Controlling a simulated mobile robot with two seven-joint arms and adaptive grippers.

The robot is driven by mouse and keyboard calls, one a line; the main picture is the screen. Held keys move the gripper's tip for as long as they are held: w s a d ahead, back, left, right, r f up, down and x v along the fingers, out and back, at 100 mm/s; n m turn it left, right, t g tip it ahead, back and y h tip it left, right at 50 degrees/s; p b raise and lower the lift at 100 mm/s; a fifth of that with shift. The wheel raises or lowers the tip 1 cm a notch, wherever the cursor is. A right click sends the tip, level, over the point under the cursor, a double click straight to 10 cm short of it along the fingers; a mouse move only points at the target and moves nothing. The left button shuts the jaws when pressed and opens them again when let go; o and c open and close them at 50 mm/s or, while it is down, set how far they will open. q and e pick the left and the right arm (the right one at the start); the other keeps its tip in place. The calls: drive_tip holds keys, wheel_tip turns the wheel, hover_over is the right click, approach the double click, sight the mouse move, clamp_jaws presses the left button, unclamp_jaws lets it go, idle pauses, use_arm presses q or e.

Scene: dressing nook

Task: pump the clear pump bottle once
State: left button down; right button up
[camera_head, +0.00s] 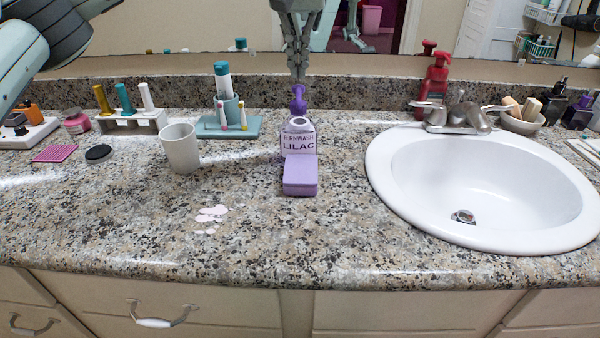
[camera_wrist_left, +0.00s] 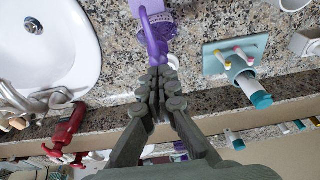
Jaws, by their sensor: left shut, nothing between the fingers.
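A pump bottle (camera_head: 299,142) labelled "FERNWASH LILAC", with a purple pump head (camera_head: 299,102), stands upright on the counter, left of the sink. Its body looks pale lilac; I cannot tell how clear it is. A flat lilac block (camera_head: 300,178) shows directly in front of it. My left gripper (camera_head: 298,80) is shut and empty, pointing down just above the pump head. In the left wrist view the fingertips (camera_wrist_left: 158,74) are at the purple head (camera_wrist_left: 154,45); I cannot tell whether they touch. My right gripper is not in view.
A red pump bottle (camera_head: 434,80) stands behind the sink (camera_head: 480,170), by the faucet (camera_head: 462,114). A white cup (camera_head: 180,148) and a teal holder (camera_head: 245,127) stand to the left. Pale spots (camera_head: 211,213) mark the front counter. A mirror runs behind.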

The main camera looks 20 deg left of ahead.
use_arm(q)
wheel_tip(320, 180, up, 3)
drive_tip(key=p, duration=0.3)
drive_tip(key=shift+r, duration=0.2)
wheel_tip(320, 180, up, 3)
drive_tip(key=shift+f, duration=0.2)
